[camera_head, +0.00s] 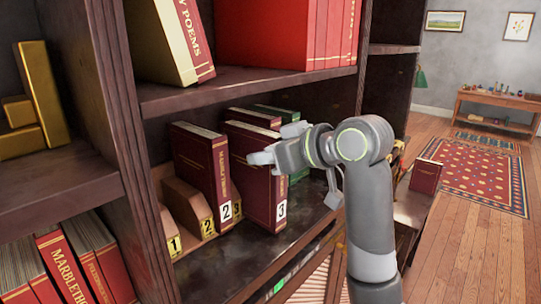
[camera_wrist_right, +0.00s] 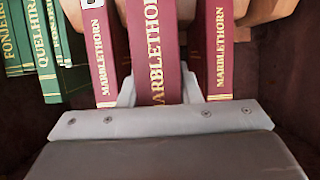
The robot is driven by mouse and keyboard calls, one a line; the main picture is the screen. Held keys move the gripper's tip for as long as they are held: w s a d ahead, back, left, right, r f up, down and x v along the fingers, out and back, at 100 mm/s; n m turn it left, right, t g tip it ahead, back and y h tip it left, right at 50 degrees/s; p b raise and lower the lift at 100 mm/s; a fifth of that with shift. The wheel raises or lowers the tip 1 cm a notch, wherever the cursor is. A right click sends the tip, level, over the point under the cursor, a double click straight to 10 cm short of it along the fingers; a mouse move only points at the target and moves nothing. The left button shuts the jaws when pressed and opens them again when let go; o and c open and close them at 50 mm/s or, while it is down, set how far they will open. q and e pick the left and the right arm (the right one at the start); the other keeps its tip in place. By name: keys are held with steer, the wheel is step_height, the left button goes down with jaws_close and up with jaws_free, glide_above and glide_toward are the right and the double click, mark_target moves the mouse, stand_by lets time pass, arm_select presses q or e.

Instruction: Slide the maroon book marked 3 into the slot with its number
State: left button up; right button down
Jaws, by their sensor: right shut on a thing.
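The maroon book marked 3 (camera_head: 255,185) stands upright on the middle shelf, its spine and white number facing out. My right gripper (camera_head: 268,157) is shut on its spine; in the right wrist view the held book (camera_wrist_right: 153,45) sits between the fingers. A wooden slot rack (camera_head: 183,203) has yellow number plates 1 and 2 and a third plate (camera_head: 238,210) partly hidden by the held book. A maroon book marked 2 (camera_head: 202,160) stands in the rack to its left. The held book sticks out further forward than book 2. How deep it sits is hidden. My left gripper is out of view.
Green books (camera_head: 275,112) and another maroon book (camera_head: 250,118) stand behind and right of the held book. The upper shelf board (camera_head: 250,84) lies above the arm. Another maroon book (camera_head: 426,176) stands on a low surface at the right. The front shelf is bare.

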steer(key=shift+w+a, duration=0.45)
steer(key=shift+a, duration=0.15)
steer(key=shift+w+a, duration=0.4)
steer(key=shift+a, duration=0.2)
steer(key=shift+w+a+r+p, duration=0.1)
steer(key=shift+w+a+p, duration=0.1)
steer(key=shift+w+a, duration=0.7)
steer(key=shift+w+a+p, duration=0.2)
steer(key=shift+w+a, duration=0.35)
steer(key=shift+a, duration=0.55)
steer(key=c, duration=1)
jaws_free()
steer(key=shift+o, duration=0.2)
steer(key=shift+f, duration=0.2)
steer(key=shift+s+d+r, duration=0.15)
steer(key=shift+d, duration=0.2)
steer(key=b, duration=0.5)
glide_toward(242, 144)
steer(key=d, duration=0.1)
steer(key=d+r, duration=0.1)
steer(key=d, duration=0.1)
steer(key=s+d, duration=0.1)
steer(key=shift+d+r, duration=0.15)
steer(key=shift+r, duration=0.25)
